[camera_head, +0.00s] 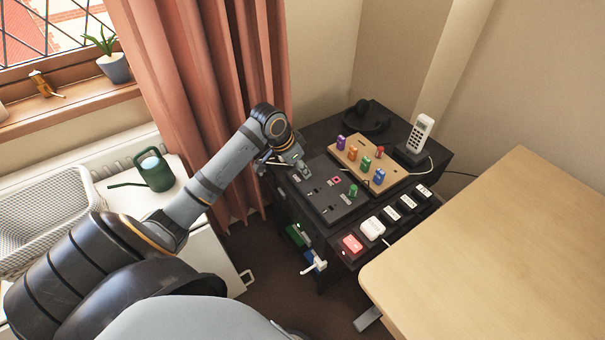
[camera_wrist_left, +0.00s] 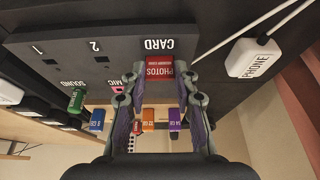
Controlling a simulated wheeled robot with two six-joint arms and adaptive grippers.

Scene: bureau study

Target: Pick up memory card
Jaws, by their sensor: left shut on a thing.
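The memory card (camera_wrist_left: 159,67) is a small red piece marked PHOTOS, below the word CARD on the black panel (camera_wrist_left: 100,50) in the left wrist view. It appears to sit in the panel's card slot. My left gripper (camera_wrist_left: 160,78) has its fingertips on both sides of the card and is shut on it. In the head view my left gripper (camera_head: 289,160) is at the back left of the black panel (camera_head: 325,200); there it hides the card. My right gripper is in neither view.
A wooden block (camera_head: 357,172) with several coloured sticks stands behind the panel. A white phone (camera_head: 420,132) stands at the back right. A green plug (camera_head: 353,190) is in the panel. A light wooden desk (camera_head: 500,240) is at right. A pink curtain (camera_head: 205,90) hangs behind my left arm.

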